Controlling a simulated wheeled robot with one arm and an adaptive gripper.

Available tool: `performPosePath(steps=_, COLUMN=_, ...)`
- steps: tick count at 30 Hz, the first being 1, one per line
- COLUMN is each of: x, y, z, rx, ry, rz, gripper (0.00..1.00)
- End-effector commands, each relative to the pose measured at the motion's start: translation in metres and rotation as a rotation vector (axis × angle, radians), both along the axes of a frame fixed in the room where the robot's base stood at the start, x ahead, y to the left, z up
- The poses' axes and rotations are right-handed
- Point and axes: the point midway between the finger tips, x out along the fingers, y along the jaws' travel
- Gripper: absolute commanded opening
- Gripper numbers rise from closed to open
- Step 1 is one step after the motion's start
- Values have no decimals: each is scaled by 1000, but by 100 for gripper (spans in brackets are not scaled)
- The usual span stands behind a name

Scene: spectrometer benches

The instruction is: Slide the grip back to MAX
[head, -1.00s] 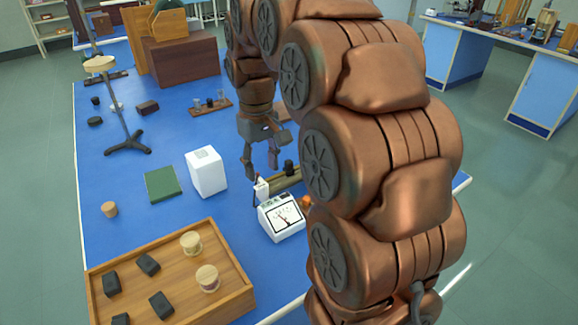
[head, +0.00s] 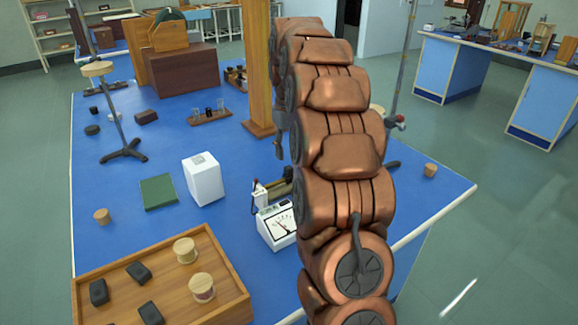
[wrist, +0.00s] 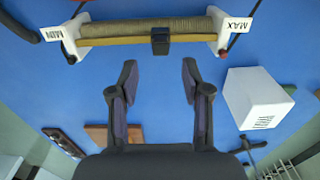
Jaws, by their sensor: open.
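The slide rheostat shows in the wrist view as a wound tube (wrist: 190,27) with a rail between two white ends. The MIN label (wrist: 54,34) is at the left end and the MAX label (wrist: 238,25) at the right. The black grip (wrist: 161,41) sits on the rail around mid-length. My gripper (wrist: 158,78) is open and empty, its fingertips apart from the grip, below it in the picture and roughly lined up with it. In the head view my arm hides most of the gripper (head: 280,145) and part of the rheostat (head: 278,189).
A white box (head: 204,180) stands left of the rheostat; it also shows in the wrist view (wrist: 257,98). A white meter (head: 276,226) stands in front of the rheostat. A wooden post (head: 257,80) rises behind. A wooden tray (head: 240,300) is at the front left.

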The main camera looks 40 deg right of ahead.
Motion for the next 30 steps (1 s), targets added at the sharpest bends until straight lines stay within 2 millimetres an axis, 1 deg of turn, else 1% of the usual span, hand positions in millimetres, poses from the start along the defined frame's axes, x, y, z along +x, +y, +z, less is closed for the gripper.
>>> performPosePath(steps=9, x=-2, y=1, z=-40, rx=2, ry=5, rz=0, gripper=48)
performPosePath(steps=15, x=-1, y=1, z=-56, rx=1, ry=3, rz=0, gripper=48)
performPosePath(steps=19, x=-1, y=1, z=-60, rx=0, ry=1, rz=0, gripper=48)
performPosePath(steps=26, x=-1, y=1, z=-60, rx=0, ry=1, rz=0, gripper=48)
performPosePath(steps=27, x=-1, y=1, z=-60, rx=0, ry=1, rz=0, gripper=46)
performPosePath(steps=30, x=-1, y=1, z=-60, rx=1, ry=1, rz=0, gripper=35)
